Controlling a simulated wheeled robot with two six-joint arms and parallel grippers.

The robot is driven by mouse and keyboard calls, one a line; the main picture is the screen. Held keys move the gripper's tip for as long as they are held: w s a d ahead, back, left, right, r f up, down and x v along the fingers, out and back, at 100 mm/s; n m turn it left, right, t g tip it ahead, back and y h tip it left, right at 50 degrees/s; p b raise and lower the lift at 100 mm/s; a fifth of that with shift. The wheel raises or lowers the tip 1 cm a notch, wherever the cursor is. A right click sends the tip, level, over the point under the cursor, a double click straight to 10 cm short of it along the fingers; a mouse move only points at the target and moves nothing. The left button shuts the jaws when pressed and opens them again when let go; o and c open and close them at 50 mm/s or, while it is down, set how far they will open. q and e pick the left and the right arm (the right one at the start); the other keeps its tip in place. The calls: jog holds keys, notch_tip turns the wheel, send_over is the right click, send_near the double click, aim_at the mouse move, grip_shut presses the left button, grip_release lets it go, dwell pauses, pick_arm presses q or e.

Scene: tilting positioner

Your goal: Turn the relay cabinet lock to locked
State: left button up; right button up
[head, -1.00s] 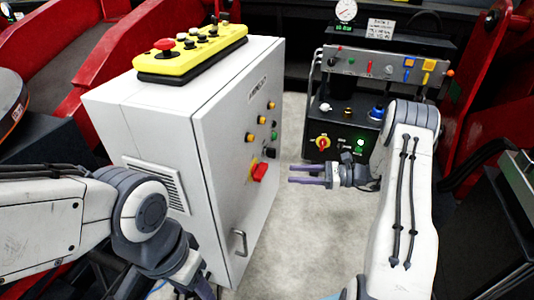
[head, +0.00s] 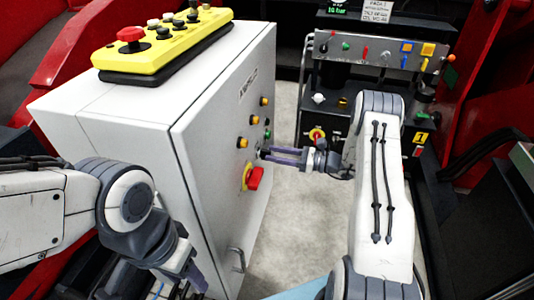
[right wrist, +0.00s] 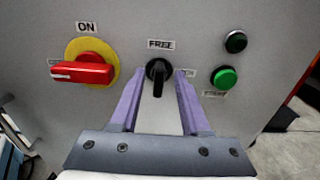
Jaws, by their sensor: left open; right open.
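The grey-white relay cabinet (head: 205,190) stands left of centre in the head view, its front panel facing right. In the right wrist view its lock, a small black knob (right wrist: 158,72), sits under a FREE label (right wrist: 161,44), with its handle about upright. A second small label at its right is partly covered by a finger. My right gripper (head: 275,155) is open at the panel, its purple fingers on either side of the knob in the wrist view; I cannot tell whether they touch it. My left gripper (head: 183,268) is open and empty, low beside the cabinet.
A red rotary switch (right wrist: 82,72) on a yellow plate, labelled ON, is left of the knob. Black (right wrist: 236,41) and green (right wrist: 224,77) buttons are to its right. A yellow pendant (head: 160,48) lies on the cabinet. A control console (head: 370,70) stands behind.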

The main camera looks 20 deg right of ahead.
aim_at(266, 153)
jog(key=shift+x, duration=1.6)
jog(key=shift+c, duration=0.3)
grip_shut()
